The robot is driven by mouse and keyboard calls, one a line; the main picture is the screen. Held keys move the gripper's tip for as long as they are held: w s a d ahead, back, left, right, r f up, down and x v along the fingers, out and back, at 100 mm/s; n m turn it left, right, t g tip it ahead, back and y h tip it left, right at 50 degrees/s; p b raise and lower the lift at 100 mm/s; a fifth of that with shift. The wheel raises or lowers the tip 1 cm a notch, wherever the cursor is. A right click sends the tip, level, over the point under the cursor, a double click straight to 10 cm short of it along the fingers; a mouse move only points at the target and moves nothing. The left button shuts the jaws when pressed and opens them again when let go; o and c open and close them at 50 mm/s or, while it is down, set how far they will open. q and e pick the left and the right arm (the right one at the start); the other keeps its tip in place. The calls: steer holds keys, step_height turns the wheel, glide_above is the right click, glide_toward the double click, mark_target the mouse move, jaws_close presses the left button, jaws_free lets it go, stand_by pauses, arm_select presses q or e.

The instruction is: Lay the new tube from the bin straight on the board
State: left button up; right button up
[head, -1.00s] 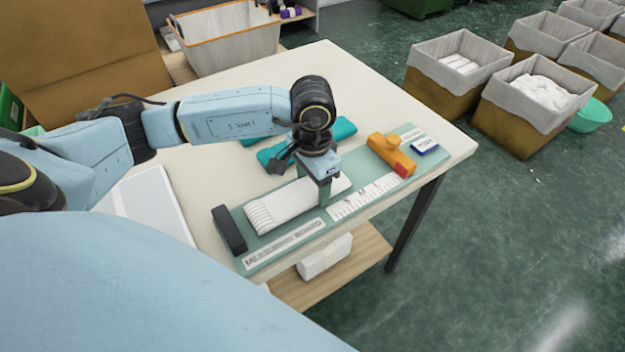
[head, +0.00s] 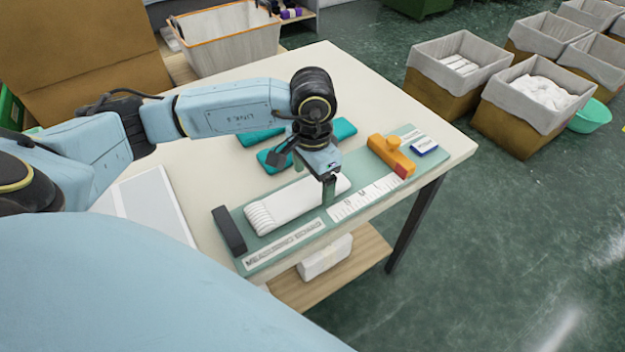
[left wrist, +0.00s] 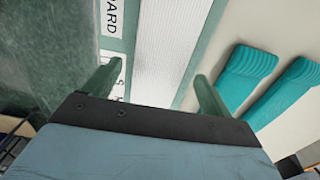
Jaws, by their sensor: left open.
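A white knitted tube (head: 285,208) with a ribbed end lies lengthwise on the green measuring board (head: 268,258), close to in line with it. It also shows in the left wrist view (left wrist: 168,45), running between the fingers. My left gripper (head: 328,192) is over the tube's right part, pointing down. In the left wrist view the gripper (left wrist: 156,82) is open, one finger on each side of the tube. A bin with an orange rim (head: 232,48) stands beyond the table; its inside is mostly hidden. My right gripper is not in view.
Two teal folded tubes (head: 280,160) lie behind the board. A black stop block (head: 229,230) sits at the board's left end, an orange block (head: 390,154) and a blue-white piece (head: 425,146) toward its right. Lined boxes (head: 458,65) stand on the floor.

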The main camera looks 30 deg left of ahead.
mark_target(312, 188)
arm_select(q)
step_height(312, 188, up, 10)
steer(key=shift+r, duration=0.25)
steer(key=shift+s, duration=0.1)
stand_by(0.5)
